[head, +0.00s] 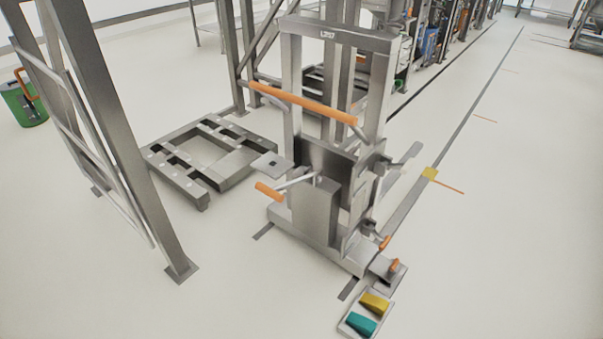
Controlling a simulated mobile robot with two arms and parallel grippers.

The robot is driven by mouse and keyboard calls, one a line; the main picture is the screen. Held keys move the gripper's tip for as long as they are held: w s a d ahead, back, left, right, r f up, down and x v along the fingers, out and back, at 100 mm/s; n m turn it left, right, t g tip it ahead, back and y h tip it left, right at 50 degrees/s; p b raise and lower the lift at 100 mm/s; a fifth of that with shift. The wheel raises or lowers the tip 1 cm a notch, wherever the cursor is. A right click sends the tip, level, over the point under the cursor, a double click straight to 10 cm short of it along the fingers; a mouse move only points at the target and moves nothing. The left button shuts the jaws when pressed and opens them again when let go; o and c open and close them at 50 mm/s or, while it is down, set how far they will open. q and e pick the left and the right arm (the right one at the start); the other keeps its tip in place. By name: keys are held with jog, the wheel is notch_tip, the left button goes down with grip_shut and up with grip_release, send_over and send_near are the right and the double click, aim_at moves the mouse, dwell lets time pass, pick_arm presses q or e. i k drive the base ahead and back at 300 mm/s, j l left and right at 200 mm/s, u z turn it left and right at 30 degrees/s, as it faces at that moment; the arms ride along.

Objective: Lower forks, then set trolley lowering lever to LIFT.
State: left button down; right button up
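The grey lift trolley (318,205) stands upright on the floor in the middle of the head view, with an orange push bar (303,103) across its mast. A lever with an orange grip (269,192) sticks out to the left of its body; I cannot tell its setting or whether it is the lowering lever. Small orange-tipped parts (386,243) sit low at the trolley's right side. A flat grey plate (271,165) shows left of the mast and another flat piece (406,154) right of it; these may be the forks, partly hidden by the trolley. Neither of my grippers is in view.
A tray (349,328) with a teal and a yellow wedge lies at the trolley's lower right. A grey pallet frame (204,184) lies behind left. A tall steel rack (115,140) stands at the left, beside a green bin (27,106). The floor at lower left and right is clear.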

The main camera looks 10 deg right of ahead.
aim_at(405, 168)
jog(key=l+u, duration=0.45)
jog(key=i+l+u, duration=0.1)
jog(key=l+u, duration=0.6)
jog(key=u, duration=0.15)
